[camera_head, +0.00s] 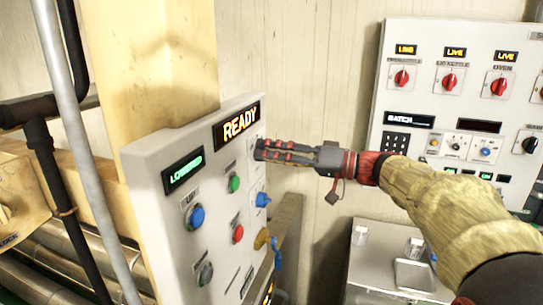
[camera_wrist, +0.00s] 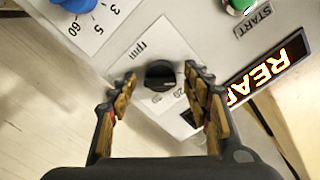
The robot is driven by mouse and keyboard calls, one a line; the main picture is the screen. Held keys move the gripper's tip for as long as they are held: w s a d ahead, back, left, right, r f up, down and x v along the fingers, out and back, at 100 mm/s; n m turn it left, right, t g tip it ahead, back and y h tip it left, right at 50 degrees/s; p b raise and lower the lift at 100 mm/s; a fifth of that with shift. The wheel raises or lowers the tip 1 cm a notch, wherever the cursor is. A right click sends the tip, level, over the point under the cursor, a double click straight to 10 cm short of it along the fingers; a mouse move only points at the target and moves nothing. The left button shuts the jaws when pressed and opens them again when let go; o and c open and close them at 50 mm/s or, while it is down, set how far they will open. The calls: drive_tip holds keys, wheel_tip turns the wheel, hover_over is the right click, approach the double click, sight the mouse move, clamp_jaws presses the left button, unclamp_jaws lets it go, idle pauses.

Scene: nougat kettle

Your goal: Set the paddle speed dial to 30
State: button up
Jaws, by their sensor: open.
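The paddle speed dial is most likely the black knob (camera_wrist: 160,75) on a white scale plate marked "rpm" in the wrist view. A "20" shows beside it, but I cannot read where the knob points. My gripper (camera_wrist: 158,82) is open, with one finger on each side of the knob; I cannot tell whether the fingers touch it. In the head view my gripper (camera_head: 262,150) reaches from the right to the right edge of the grey control panel (camera_head: 150,165), and its fingers hide the dial there.
The panel has a READY display (camera_head: 238,126), a LOWERED display (camera_head: 184,174), a green button (camera_head: 234,183), a red button (camera_head: 238,233) and blue knobs, one (camera_head: 262,199) just below my gripper. A second panel (camera_head: 425,85) hangs at right above a metal table (camera_head: 365,265).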

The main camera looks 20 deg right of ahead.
drive_tip(key=shift+c, duration=0.7)
drive_tip(key=c, duration=1)
drive_tip(key=shift+m, duration=0.3)
drive_tip(key=m+p, duration=1.8)
drive_tip(key=m, duration=0.1)
drive_tip(key=shift+f+m+p, duration=0.1)
drive_tip(key=shift+m+p, duration=0.2)
drive_tip(key=shift+p, duration=0.15)
drive_tip(key=o, duration=1.1)
